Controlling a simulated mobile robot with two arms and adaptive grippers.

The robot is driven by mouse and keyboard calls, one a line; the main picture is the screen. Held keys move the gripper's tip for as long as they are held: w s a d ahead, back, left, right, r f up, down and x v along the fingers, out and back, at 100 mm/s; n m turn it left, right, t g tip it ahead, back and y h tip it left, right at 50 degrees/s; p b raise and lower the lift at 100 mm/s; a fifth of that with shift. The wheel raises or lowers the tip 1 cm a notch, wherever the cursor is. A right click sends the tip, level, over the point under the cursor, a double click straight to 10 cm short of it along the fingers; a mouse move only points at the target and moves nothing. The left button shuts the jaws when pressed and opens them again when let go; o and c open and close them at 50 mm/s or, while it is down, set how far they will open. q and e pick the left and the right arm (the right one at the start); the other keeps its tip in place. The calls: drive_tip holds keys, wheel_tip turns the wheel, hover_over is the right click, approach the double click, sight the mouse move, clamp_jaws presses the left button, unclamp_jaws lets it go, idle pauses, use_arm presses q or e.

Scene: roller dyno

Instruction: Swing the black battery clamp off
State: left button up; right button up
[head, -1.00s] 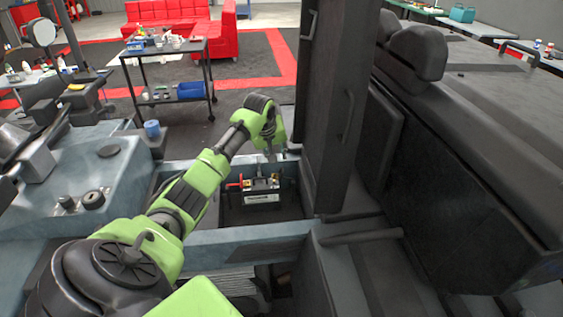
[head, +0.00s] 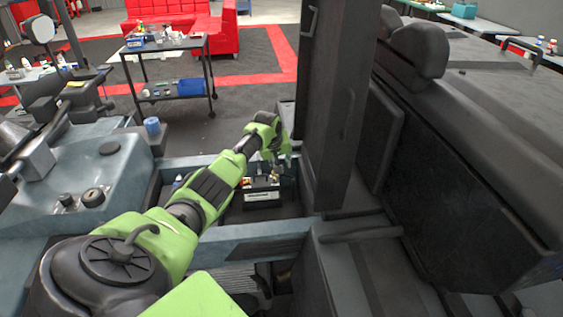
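A dark battery (head: 263,196) with a pale label on its front sits in a recessed bay of the vehicle body. A small brass-coloured piece (head: 275,176) shows on top of it at the right; I cannot clearly make out the black clamp there. The red piece at the battery's left is mostly hidden behind my green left arm. My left gripper (head: 281,160) is just above the battery's right side, pointing down. Its fingers are small and dark, so I cannot tell if they are open or hold anything. My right gripper is not in view.
A blue-grey bay rim (head: 255,235) runs in front of the battery. A tall dark upright panel (head: 330,110) stands close to the right of my gripper, with black seats (head: 415,55) beyond. A tool cart (head: 170,48) stands behind on the floor.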

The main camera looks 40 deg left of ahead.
use_arm(q)
clamp_jaws()
drive_tip(key=shift+w+d+r, duration=0.2)
drive_tip(key=shift+w+r, duration=0.05)
drive_tip(key=shift+w, duration=0.05)
drive_tip(key=shift+w+d, duration=0.1)
drive_tip(key=shift+w+d+r, duration=0.15)
drive_tip(key=shift+w+d, duration=0.6)
drive_tip(key=shift+w, duration=0.15)
drive_tip(key=shift+w+d+r, duration=0.15)
drive_tip(key=shift+w+d, duration=0.6)
drive_tip(key=shift+w, duration=0.1)
